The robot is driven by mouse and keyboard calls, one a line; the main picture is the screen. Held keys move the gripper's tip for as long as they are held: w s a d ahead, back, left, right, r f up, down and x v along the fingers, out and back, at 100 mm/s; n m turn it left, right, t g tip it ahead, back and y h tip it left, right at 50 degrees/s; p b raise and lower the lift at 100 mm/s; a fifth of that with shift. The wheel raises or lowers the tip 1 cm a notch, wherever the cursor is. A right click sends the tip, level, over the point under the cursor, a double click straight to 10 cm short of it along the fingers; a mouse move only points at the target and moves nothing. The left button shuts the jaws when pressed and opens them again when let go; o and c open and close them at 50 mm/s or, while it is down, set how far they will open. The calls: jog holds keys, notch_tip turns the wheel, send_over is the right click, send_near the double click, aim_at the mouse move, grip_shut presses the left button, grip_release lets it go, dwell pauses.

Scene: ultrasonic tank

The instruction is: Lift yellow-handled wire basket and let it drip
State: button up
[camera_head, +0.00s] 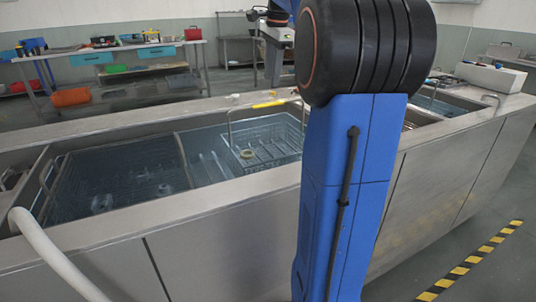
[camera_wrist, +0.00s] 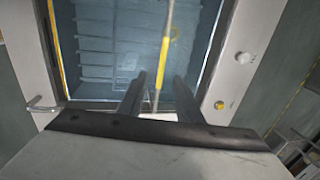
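The wire basket (camera_head: 262,140) sits in the middle of the long tank, low in the bluish liquid. Its handle stands upright above it, with a yellow grip (camera_head: 268,104) on the top bar. In the wrist view the yellow grip (camera_wrist: 165,50) and its bar run lengthwise, in line with the gap between my fingers. My gripper (camera_wrist: 160,78) is open, with its two dark fingers apart and nothing clasped. I cannot tell whether the fingertips reach the handle.
The steel tank rim (camera_head: 150,205) surrounds the liquid. Another wire basket (camera_head: 115,180) is submerged at the left. A white box (camera_head: 490,77) stands on the right end. A shelf unit with bins (camera_head: 110,70) stands behind. Black-and-yellow tape (camera_head: 470,260) marks the floor at right.

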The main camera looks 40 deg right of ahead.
aim_at(269, 104)
jog(key=f, duration=0.3)
jog(key=w+f, duration=0.1)
jog(key=f, duration=0.2)
jog(key=shift+w+d+f, duration=0.15)
jog(key=shift+d+f, duration=0.05)
jog(key=shift+f, duration=0.15)
jog(key=shift+w+d+f, duration=0.1)
jog(key=shift+w+f, duration=0.1)
jog(key=shift+f, duration=0.65)
jog(key=shift+w+d+f, duration=0.1)
jog(key=shift+w+f, duration=0.15)
jog(key=shift+f, duration=0.55)
jog(key=shift+w+d+f, duration=0.1)
jog(key=shift+w+f, duration=0.1)
jog(key=shift+f, duration=0.65)
grip_shut()
